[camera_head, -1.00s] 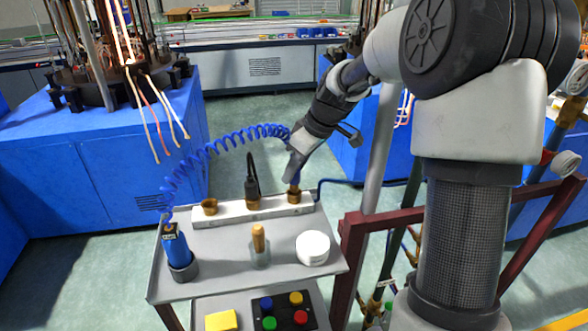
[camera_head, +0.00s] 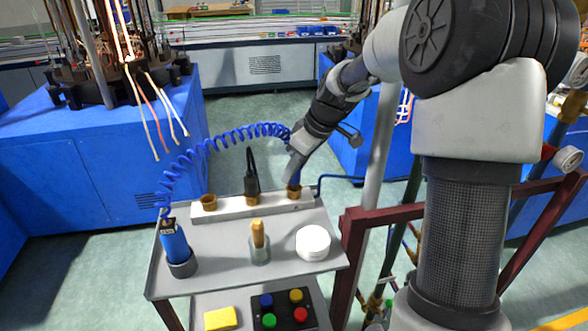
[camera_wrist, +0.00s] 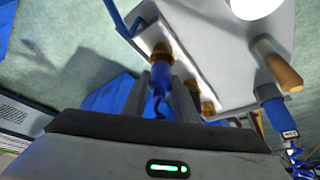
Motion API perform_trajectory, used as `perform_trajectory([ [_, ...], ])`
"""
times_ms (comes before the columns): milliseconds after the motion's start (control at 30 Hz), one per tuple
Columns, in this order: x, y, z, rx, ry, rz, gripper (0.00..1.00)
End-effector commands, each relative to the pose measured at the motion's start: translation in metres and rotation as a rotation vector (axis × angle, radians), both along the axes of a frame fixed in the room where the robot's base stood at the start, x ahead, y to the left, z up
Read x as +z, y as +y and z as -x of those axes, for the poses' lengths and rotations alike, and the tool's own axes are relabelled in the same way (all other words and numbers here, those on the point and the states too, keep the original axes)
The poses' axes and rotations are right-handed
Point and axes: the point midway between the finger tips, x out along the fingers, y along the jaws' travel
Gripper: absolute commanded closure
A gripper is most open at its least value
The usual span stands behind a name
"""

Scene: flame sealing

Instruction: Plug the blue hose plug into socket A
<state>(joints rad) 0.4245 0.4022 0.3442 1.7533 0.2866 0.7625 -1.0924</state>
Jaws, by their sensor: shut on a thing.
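My gripper (camera_head: 294,176) is shut on the blue hose plug (camera_wrist: 160,73), over the right end of a white socket strip (camera_head: 230,207). In the wrist view my gripper (camera_wrist: 162,92) has one finger on each side of the plug. The plug is in line with the brass right-hand socket (camera_head: 294,192), also in the wrist view (camera_wrist: 160,49), and its end meets it; I cannot tell how deep it sits. A brass socket (camera_head: 209,202) at the left end is empty. The middle socket (camera_head: 251,198) has a black plug (camera_head: 251,183). No socket letters are legible.
The blue coiled hose (camera_head: 215,142) arches left to a blue torch-like tool (camera_head: 174,243) in a holder. A wooden-handled item (camera_head: 258,233) in a glass and a white round container (camera_head: 313,243) stand on the grey cart (camera_head: 215,265). A dark red frame (camera_head: 350,240) stands right.

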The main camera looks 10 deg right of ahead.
Motion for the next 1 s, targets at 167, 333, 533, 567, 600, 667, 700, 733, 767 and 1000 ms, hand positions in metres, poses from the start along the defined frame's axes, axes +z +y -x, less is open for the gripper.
perform_trajectory([
  [167, -0.0034, 0.0, -0.0001, 0.0, 0.0, 0.0, 0.98],
  [333, -0.0059, 0.0, -0.0002, 0.0, 0.0, 0.0, 0.98],
  [533, -0.009, 0.0, -0.0001, 0.0, 0.0, 0.0, 0.98],
  [567, -0.0094, 0.0, -0.0002, 0.0, 0.0, 0.0, 0.98],
  [600, -0.0099, 0.0, -0.0001, 0.0, 0.0, 0.0, 0.98],
  [667, -0.0108, 0.0, -0.0001, 0.0, 0.0, 0.0, 0.98],
  [700, -0.0098, 0.0, -0.0002, 0.0, 0.0, 0.0, 0.68],
  [733, -0.0097, 0.0, -0.0001, 0.0, 0.0, 0.0, 0.62],
  [767, -0.0097, 0.0, -0.0001, 0.0, 0.0, 0.0, 0.57],
  [1000, -0.0098, 0.0, 0.0, 0.0, 0.0, 0.0, 0.52],
])
